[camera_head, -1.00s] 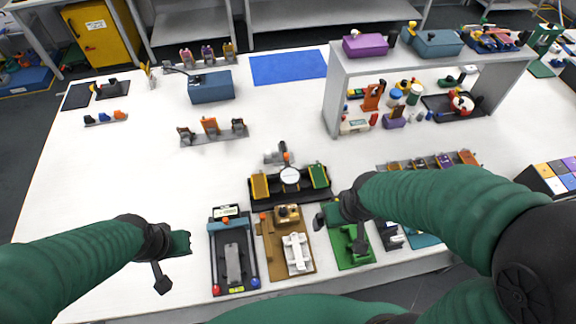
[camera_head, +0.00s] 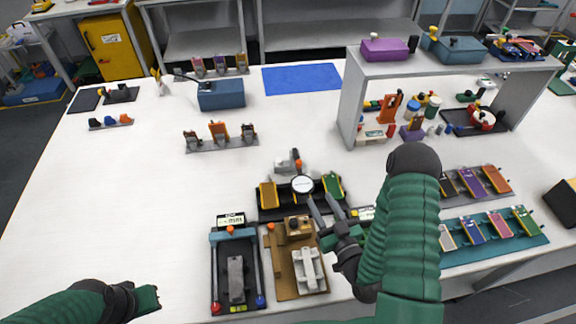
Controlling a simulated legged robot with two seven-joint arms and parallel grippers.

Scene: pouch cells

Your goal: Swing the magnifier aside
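The magnifier (camera_head: 302,185) is a round white lens in a dark rim. It sits over the middle of a black stand that carries yellow and green pouch-like pieces on either side. An orange knob and a grey post show just behind it. My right gripper (camera_head: 322,203) points away from me, its two grey fingers apart, with the tips just in front of and right of the lens. I cannot tell whether a finger touches the rim. My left gripper (camera_head: 147,300) is low at the left, over bare table, partly hidden; its opening cannot be judged.
A black frame fixture (camera_head: 213,275) and a brown fixture (camera_head: 282,290) stand in front of the magnifier. Teal and dark trays of coloured cells lie to the right. A grey shelf (camera_head: 352,95) stands behind right.

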